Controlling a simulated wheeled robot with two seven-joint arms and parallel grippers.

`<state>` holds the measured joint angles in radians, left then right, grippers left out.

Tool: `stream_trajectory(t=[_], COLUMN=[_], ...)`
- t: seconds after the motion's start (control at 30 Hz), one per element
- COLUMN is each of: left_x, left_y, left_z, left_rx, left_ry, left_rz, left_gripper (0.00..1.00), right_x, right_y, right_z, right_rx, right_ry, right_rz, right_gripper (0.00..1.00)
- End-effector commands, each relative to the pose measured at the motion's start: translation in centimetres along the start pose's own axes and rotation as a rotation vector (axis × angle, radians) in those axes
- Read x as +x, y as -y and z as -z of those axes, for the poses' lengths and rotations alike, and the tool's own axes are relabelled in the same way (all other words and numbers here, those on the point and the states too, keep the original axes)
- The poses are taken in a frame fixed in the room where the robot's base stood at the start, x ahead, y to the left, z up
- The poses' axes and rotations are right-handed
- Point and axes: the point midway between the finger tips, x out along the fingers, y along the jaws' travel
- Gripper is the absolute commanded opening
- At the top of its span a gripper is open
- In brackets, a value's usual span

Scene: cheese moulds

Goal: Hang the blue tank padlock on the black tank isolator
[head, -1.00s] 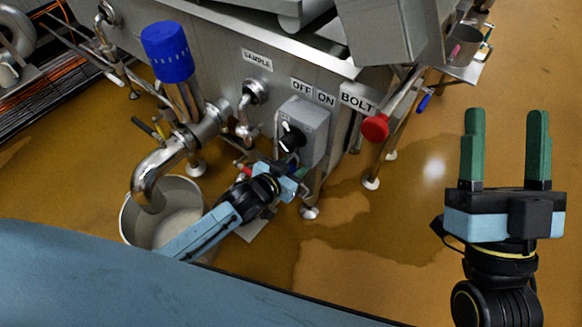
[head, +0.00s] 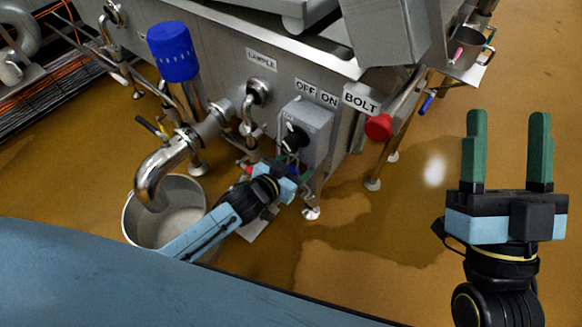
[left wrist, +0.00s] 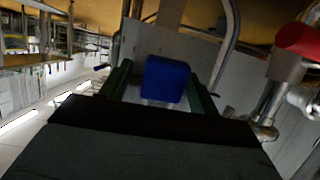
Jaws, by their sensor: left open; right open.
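The black tank isolator (head: 297,138) is a black knob on a grey box under the OFF and ON labels in the head view. My left gripper (head: 293,173) is low beside the tank, just below that box; its fingers are mostly hidden there. In the left wrist view my left gripper (left wrist: 162,88) is open, with a blue block, seemingly the blue tank padlock (left wrist: 166,78), between its green fingers. I cannot tell whether they touch it, and its shackle is not clear. My right gripper (head: 508,155) is open and empty above the floor at the right.
A red knob (head: 378,127) sticks out under the BOLT label. A blue-capped pipe (head: 173,52) with a curved spout stands left of the isolator, over a metal bucket (head: 130,222). A metal cup (head: 468,48) is at the upper right. The wet floor (head: 380,225) at right is open.

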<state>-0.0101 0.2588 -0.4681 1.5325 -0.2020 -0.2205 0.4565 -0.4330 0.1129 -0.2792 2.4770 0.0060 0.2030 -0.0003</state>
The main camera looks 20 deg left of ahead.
Motion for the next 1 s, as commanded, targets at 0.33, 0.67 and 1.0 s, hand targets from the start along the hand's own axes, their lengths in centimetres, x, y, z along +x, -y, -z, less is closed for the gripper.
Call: stream_trajectory(t=[0.33,0.67,1.0], left_x=[-3.2,-6.4,-9.8], left_y=[0.0,0.0,0.0], left_z=[0.2,0.1,0.1], left_rx=[0.000,0.000,0.000], left_ry=[0.001,0.001,0.001], left_rz=[0.000,0.000,0.000], left_gripper=[0.61,0.61,0.61], right_x=[0.1,-2.3,-7.2], right_y=[-0.1,-1.2,-2.5], right_z=[-2.1,-7.3,-11.3], right_rx=[-0.002,-0.020,-0.032], right_ry=[0.224,0.589,0.969], right_rz=[-0.004,-0.029,-0.062], right_gripper=[0.59,0.59,0.59])
